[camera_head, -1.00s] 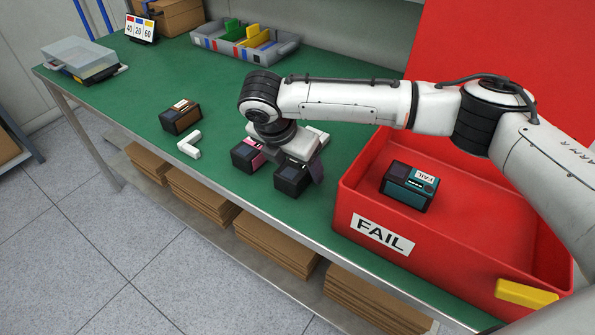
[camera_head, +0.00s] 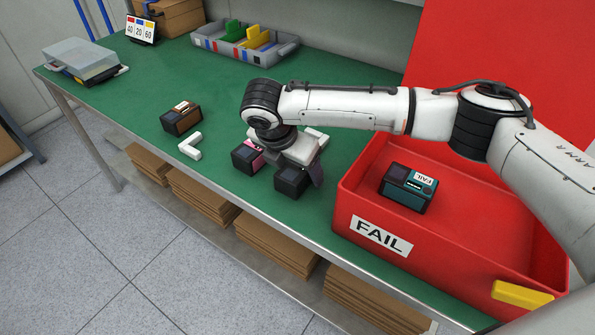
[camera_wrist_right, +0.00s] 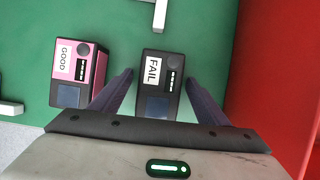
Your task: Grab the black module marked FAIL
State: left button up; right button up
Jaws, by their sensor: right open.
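The black module (camera_head: 291,181) stands on the green table near its front edge. In the right wrist view, the black module (camera_wrist_right: 160,85) shows a white FAIL label, a round dial and a dark screen. My right gripper (camera_head: 298,172) is over it, pointing down. In the right wrist view, the open fingers of my right gripper (camera_wrist_right: 160,77) lie on either side of the module, with narrow gaps. I cannot tell how far down they reach. My left gripper is not in view.
A pink module (camera_wrist_right: 75,75) marked GOOD stands close to the left finger. A brown module (camera_head: 181,118) and a white corner bracket (camera_head: 190,146) lie further left. A red bin (camera_head: 350,209) marked FAIL, right, holds a teal module (camera_head: 408,187). A grey divided tray (camera_head: 245,44) stands behind.

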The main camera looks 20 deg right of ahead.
dwell(0.4)
jog(key=c, duration=1.3)
jog(key=shift+b, duration=0.45)
notch_tip(320, 180, up, 10)
jog(key=shift+r, duration=0.25)
